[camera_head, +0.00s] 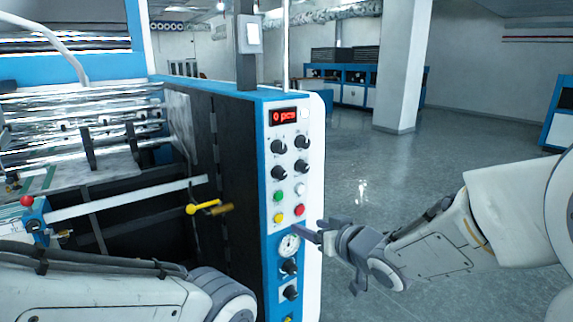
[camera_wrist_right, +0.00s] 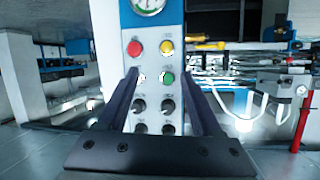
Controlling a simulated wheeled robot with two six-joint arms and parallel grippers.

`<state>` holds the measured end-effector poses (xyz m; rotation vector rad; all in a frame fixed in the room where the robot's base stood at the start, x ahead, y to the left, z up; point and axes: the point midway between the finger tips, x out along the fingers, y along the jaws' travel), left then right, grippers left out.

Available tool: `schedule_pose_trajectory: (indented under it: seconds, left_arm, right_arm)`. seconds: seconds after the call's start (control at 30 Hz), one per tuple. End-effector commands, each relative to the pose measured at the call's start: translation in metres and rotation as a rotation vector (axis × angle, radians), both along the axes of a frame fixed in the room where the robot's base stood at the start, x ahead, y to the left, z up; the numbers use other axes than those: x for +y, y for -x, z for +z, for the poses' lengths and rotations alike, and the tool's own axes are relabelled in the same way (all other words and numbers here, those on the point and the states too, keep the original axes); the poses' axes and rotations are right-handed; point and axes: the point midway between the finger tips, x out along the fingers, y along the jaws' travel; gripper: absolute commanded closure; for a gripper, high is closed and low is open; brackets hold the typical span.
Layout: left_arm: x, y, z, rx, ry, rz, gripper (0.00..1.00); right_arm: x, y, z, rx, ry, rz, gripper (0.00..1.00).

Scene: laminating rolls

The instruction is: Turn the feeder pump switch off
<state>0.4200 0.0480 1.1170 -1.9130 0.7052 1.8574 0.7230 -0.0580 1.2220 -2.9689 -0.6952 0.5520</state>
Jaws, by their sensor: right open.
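The control panel (camera_head: 312,190) stands upright on the end of the machine. It has black rotary switches (camera_head: 302,143) below a red display, and more black rotary switches (camera_head: 289,268) below a gauge (camera_head: 289,245). I cannot read which is the feeder pump switch. My right gripper (camera_head: 318,232) is open and empty beside the panel's right edge, near the gauge. In the right wrist view the panel appears upside down; my open right fingers (camera_wrist_right: 160,80) frame its white button (camera_wrist_right: 141,78) and green button (camera_wrist_right: 166,79), with black switches (camera_wrist_right: 140,106) lower between them. My left gripper is out of view.
A red button (camera_head: 299,210) and a yellow button (camera_head: 278,218) sit between the two switch groups. A yellow-handled lever (camera_head: 205,207) sticks out left of the panel. Open floor (camera_head: 365,185) lies to the right, with a white pillar (camera_head: 402,65) farther back.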

Motion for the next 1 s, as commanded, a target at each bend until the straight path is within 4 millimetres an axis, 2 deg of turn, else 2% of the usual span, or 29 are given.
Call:
schedule_pose_trajectory:
  seconds: [0.03, 0.1, 0.2, 0.3, 0.47, 0.8, 1.0]
  left_arm:
    - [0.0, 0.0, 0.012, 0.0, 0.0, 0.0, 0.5]
    - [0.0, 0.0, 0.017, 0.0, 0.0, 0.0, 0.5]
    - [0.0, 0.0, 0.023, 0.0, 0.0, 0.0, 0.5]
    - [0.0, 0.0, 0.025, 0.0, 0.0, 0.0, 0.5]
    - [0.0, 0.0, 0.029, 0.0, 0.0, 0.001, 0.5]
    - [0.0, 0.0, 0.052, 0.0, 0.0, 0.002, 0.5]
    - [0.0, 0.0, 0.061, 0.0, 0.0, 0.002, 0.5]
  right_arm:
    - [-0.006, -0.009, 0.021, -0.049, -0.056, 0.02, 0.34]
    - [-0.008, -0.013, 0.04, -0.107, -0.132, 0.063, 0.34]
    - [-0.01, -0.014, 0.06, -0.163, -0.217, 0.119, 0.34]
    - [-0.011, -0.012, 0.072, -0.194, -0.271, 0.159, 0.34]
    - [-0.006, -0.016, 0.078, -0.208, -0.3, 0.183, 0.34]
    - [0.033, -0.062, 0.08, -0.208, -0.298, 0.184, 0.34]
    - [0.05, -0.083, 0.079, -0.208, -0.296, 0.182, 0.34]
